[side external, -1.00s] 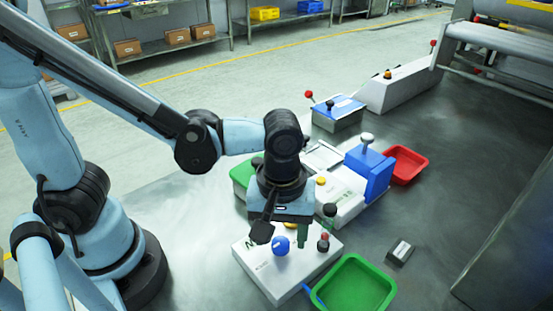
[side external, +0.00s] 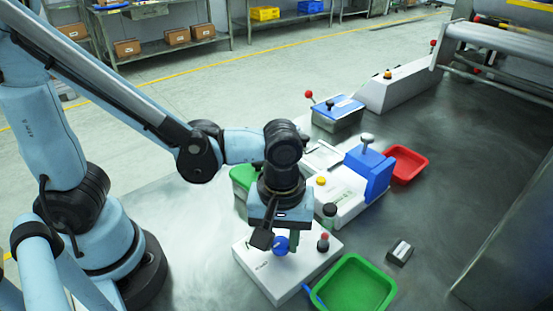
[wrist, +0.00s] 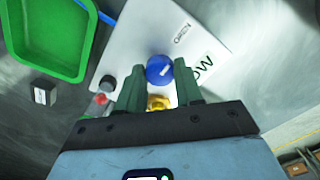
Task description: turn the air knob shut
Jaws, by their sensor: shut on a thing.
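A blue round knob (side external: 280,247) with a white mark stands on a white panel box (side external: 267,272). In the wrist view the knob (wrist: 159,70) sits between the two green fingertips of my gripper (wrist: 160,75), which is shut on it. The word OPEN is printed on the panel beyond the knob, and part of a larger word ending in OW shows to the right. I cannot read an air label.
A green tray (side external: 388,300) and a small dark block (side external: 399,252) lie to the right. A white and blue unit (side external: 368,175), a red tray (side external: 423,165) and a blue-lidded box (side external: 337,108) stand behind.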

